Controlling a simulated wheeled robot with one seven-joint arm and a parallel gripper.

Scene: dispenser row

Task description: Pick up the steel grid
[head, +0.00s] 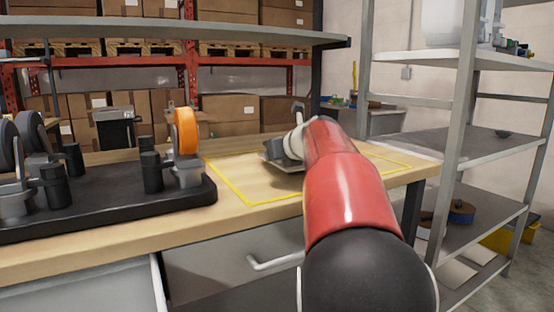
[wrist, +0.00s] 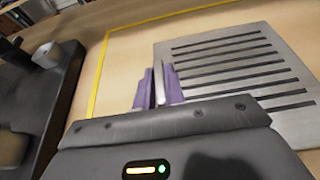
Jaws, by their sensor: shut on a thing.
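The steel grid (wrist: 240,75) is a flat grey plate with several dark parallel slots. In the wrist view it lies to the right of and beyond my fingers. My gripper (wrist: 158,86) has purple fingers, closed on the grid's left edge. In the head view my arm hides most of the gripper and grid; a grey piece of the grid (head: 272,160) shows left of my wrist, over the yellow-outlined area. I cannot tell whether the grid is clear of the bench top.
A black base (head: 110,206) with several black posts and an orange wheel (head: 186,131) stands on the wooden bench left of my arm. A yellow outline (head: 232,192) marks the bench. Grey metal shelves (head: 465,100) stand at right. Boxes on racks fill the back.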

